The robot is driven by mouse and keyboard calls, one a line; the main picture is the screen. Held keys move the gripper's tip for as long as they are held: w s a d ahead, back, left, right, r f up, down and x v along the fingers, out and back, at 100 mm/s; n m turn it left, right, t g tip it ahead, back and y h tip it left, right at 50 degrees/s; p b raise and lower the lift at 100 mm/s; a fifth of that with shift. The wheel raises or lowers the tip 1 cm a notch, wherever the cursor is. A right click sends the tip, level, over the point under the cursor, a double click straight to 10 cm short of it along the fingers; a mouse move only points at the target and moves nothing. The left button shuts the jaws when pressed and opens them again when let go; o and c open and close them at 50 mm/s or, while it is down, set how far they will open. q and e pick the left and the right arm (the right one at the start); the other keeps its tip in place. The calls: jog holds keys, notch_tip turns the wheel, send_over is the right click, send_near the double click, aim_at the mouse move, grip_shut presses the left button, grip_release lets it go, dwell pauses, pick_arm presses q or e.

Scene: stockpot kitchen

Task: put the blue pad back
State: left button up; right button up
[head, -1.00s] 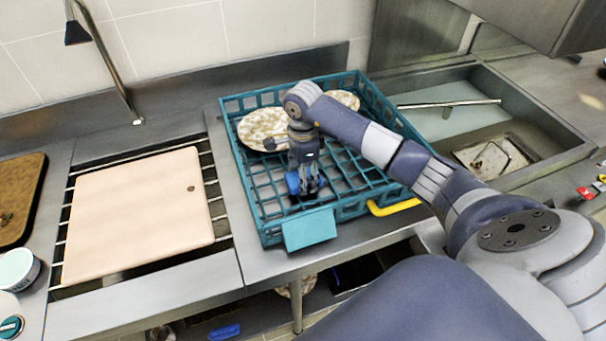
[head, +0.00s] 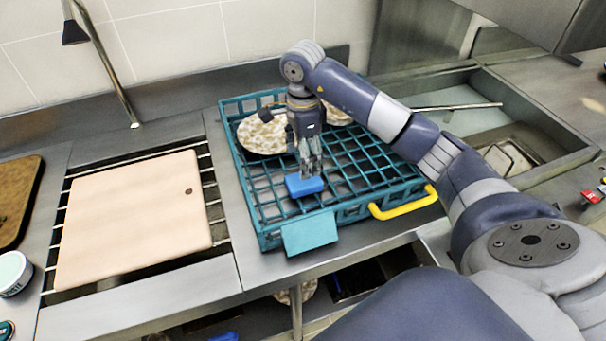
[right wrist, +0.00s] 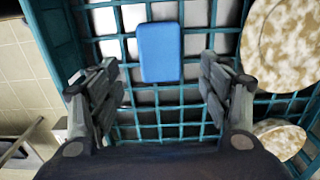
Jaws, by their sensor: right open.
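The blue pad (head: 304,186) lies flat on the grid floor of the teal crate (head: 268,226), toward its front. It shows whole in the right wrist view (right wrist: 159,52), unobstructed between the lines of the fingers. My right gripper (head: 311,168) is open and empty just above and behind the pad. Its two fingers stand wide apart in the right wrist view (right wrist: 162,88), and the pad lies beyond their tips, apart from them. My left gripper is not in view.
Speckled plates (head: 262,134) sit at the back of the crate. A yellow handle (head: 404,203) and a teal plate (head: 310,233) are on its front side. A pale board (head: 130,220) lies on a rack to the left. A sink (head: 520,140) is at right.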

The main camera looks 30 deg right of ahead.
jog(key=shift+r, duration=2)
